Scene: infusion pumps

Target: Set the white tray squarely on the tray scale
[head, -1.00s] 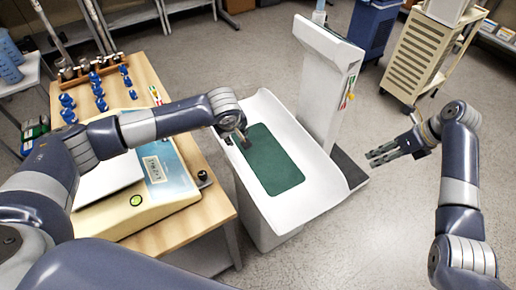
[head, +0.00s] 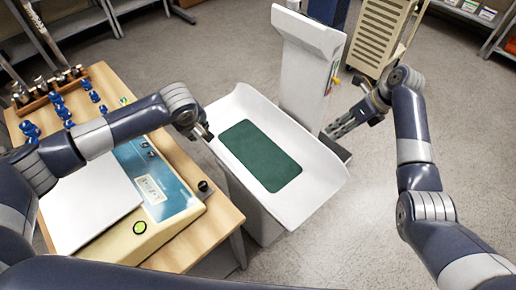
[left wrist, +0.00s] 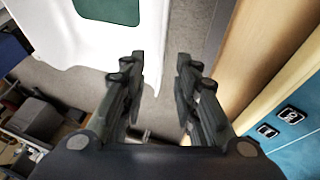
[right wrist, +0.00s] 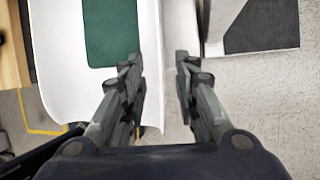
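A large curved white tray (head: 300,203) with a dark green pad (head: 262,157) lies over a white pedestal base (head: 252,214) that has an upright column (head: 308,62). I take this stand to be the tray scale; I cannot tell how the tray sits on it. My left gripper (head: 203,134) is at the tray's left edge; in the left wrist view (left wrist: 163,72) it is open and empty, the tray's edge up and left. My right gripper (head: 329,134) is open beyond the right edge; in the right wrist view (right wrist: 160,68) that edge lines up between its fingers.
A wooden table (head: 187,257) at left holds a yellow device (head: 120,246) with a flat white plate (head: 88,205) and several blue-topped items (head: 60,108). A beige louvred cabinet (head: 376,35) stands behind the column. The floor (head: 360,240) at front right is clear.

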